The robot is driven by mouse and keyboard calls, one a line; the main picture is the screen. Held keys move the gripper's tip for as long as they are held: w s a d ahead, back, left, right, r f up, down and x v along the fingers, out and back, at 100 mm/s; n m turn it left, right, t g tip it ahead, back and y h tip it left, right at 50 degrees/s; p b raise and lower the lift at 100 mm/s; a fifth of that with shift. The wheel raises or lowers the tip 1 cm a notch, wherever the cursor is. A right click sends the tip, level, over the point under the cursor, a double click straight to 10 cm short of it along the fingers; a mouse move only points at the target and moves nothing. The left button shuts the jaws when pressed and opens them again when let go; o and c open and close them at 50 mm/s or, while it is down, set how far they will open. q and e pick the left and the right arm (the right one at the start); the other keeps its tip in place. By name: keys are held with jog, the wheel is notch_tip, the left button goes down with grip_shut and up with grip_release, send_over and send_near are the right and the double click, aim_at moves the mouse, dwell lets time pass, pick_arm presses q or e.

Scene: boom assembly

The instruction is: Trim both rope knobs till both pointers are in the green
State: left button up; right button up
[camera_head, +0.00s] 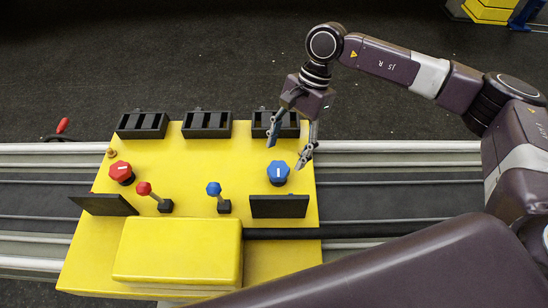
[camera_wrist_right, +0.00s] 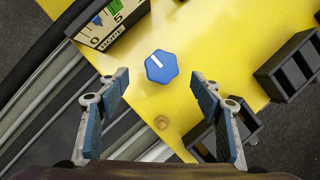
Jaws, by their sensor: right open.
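The blue rope knob (camera_head: 278,173), with a white line on top, stands at the right of the yellow console. It also shows in the right wrist view (camera_wrist_right: 162,67), beyond and between my fingertips. The red rope knob (camera_head: 121,172) stands at the left. My right gripper (camera_head: 291,145) is open and empty, above and behind the blue knob, apart from it; its fingers show in the wrist view (camera_wrist_right: 158,87). The right gauge (camera_head: 279,206) turns its back to the head view; its "ROPE" face (camera_wrist_right: 108,24) is cut off in the wrist view, pointer unclear. The left gauge (camera_head: 103,204) hides its face.
A red-topped lever (camera_head: 145,189) and a blue-topped lever (camera_head: 215,189) stand between the knobs. Black slotted holders (camera_head: 206,125) line the console's back edge. A raised yellow block (camera_head: 178,250) lies in front. A small brass peg (camera_wrist_right: 162,121) stands near the blue knob.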

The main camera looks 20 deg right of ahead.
aim_at(279, 169)
jog(key=p+x, duration=0.1)
jog(key=x, duration=0.3)
jog(key=shift+a+r+p, duration=0.1)
jog(key=shift+p, duration=0.2)
jog(key=shift+a+f, duration=0.15)
jog(key=shift+f, duration=0.2)
jog(key=shift+a+f, duration=0.1)
jog(key=shift+f, duration=0.2)
pick_arm(q)
jog(key=shift+w+d+r, duration=0.1)
jog(key=shift+r, duration=0.5)
jog(key=shift+w+d+r, duration=0.1)
jog(key=shift+r, duration=0.5)
